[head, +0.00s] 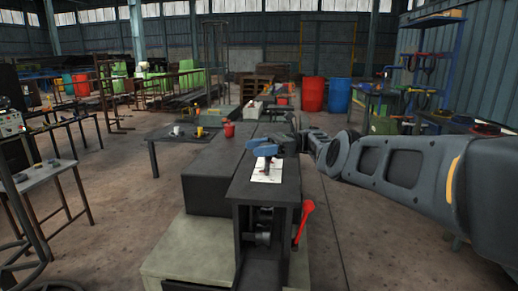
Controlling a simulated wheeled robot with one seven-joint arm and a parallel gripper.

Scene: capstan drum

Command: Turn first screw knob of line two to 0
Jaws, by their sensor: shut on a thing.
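A white panel (274,178) lies on top of the dark machine (250,193) in the middle of the head view. My gripper (266,171) reaches in from the right and points down at this panel. It is shut on a small screw knob at the panel. The knob is mostly hidden by the fingers and too small to show its setting. Which knob and which line it belongs to cannot be told from here.
A red lever (303,222) sticks up at the machine's right side. A red bucket (229,129) and a yellow cup (200,132) stand behind to the left. A side table (45,178) is at the left. Open floor (365,230) lies to the right.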

